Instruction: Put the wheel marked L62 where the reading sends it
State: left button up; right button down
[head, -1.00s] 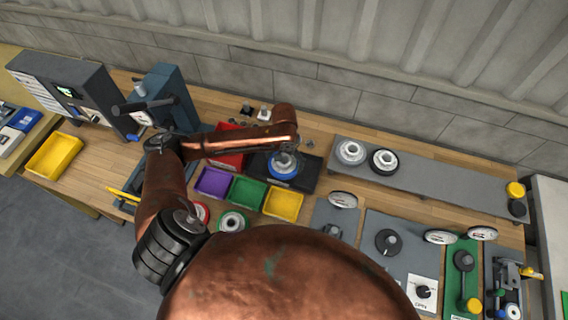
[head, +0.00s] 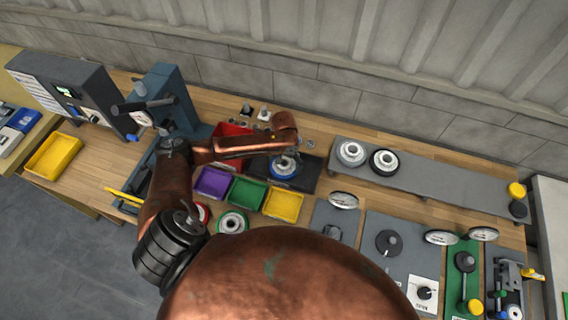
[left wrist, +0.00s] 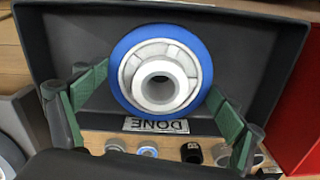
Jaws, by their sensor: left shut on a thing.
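A wheel with a blue tyre and a pale grey hub (head: 285,170) is at the dark tray (head: 309,172) in the middle of the bench. In the left wrist view the wheel (left wrist: 125,50) lies face-on between the green finger pads of my left gripper (left wrist: 158,88), which is shut on it. The dark tray (left wrist: 284,45) surrounds it there, with a DONE label by the wheel's lower edge. I cannot tell whether the wheel touches the tray floor. No L62 mark is readable. My left gripper (head: 284,157) is partly hidden by my arm. My right gripper is not in view.
Purple (head: 212,183), green (head: 246,192) and yellow (head: 282,205) bins stand in front of the tray, and a red bin (head: 230,130) beside it. A grey shelf (head: 440,182) with two wheels lies to the right. A blue-grey press (head: 170,90) stands at left.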

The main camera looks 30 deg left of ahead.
pick_arm(q)
jog(key=o, duration=1.4)
jog(key=shift+f, duration=0.1)
notch_tip(320, 180, up, 12)
jog(key=shift+r+p, duration=0.2)
jog(key=shift+p, duration=0.1)
